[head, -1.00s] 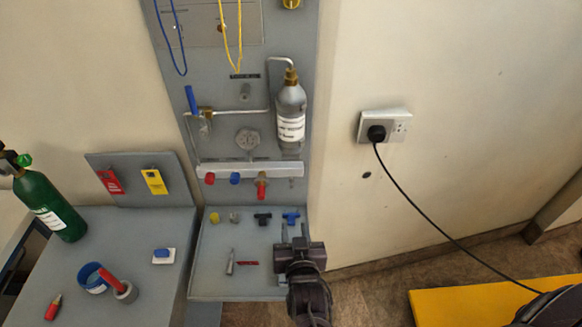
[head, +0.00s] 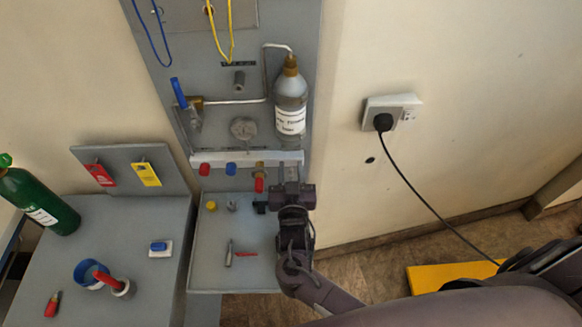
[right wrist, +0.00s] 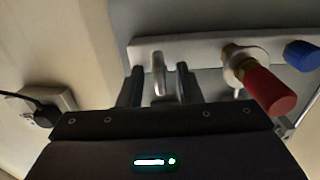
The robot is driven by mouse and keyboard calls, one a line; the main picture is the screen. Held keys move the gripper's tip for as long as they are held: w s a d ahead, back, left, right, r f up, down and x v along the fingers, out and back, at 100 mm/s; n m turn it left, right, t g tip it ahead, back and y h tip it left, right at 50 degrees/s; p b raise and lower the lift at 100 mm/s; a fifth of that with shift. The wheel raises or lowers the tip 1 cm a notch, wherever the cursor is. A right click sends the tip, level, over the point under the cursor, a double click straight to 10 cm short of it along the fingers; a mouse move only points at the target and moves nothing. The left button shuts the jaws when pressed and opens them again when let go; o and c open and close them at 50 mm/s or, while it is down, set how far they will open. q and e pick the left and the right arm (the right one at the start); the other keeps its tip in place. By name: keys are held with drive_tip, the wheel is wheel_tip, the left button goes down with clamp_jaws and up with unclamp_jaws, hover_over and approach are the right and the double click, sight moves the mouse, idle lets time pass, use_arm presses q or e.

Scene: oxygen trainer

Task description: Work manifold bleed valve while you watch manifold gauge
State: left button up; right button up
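The manifold gauge (head: 243,128) is a round pale dial on the grey panel. Its reading is too small to tell. Below it runs the pale manifold bar (head: 230,161). My right gripper (head: 289,172) is up at the bar's right end, fingers pointing at the panel. In the right wrist view its two dark fingers (right wrist: 158,88) stand apart, with a small silver fitting (right wrist: 158,72), seemingly the bleed valve, between them. Contact cannot be told. In the head view the gripper largely hides this fitting. My left gripper is not in view.
A red-handled valve (head: 259,182) hangs close left of the gripper, with blue (head: 231,169) and red (head: 204,169) knobs farther left. A labelled bottle (head: 290,110) is above. A shelf (head: 210,270) with small parts lies below. A wall socket (head: 392,112) is right.

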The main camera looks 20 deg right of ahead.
clamp_jaws()
drive_tip(key=n, duration=0.1)
drive_tip(key=n+p, duration=0.1)
drive_tip(key=shift+a+r+n, duration=0.15)
drive_tip(key=shift+n, duration=0.15)
drive_tip(key=shift+a+n+p, duration=0.1)
drive_tip(key=shift+n+p, duration=0.45)
drive_tip(key=shift+n, duration=0.35)
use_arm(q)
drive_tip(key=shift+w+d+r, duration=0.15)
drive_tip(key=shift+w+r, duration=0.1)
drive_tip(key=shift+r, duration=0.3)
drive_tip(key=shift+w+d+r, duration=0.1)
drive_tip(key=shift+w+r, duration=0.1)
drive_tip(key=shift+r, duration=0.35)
use_arm(e)
unclamp_jaws()
drive_tip(key=shift+f, duration=0.2)
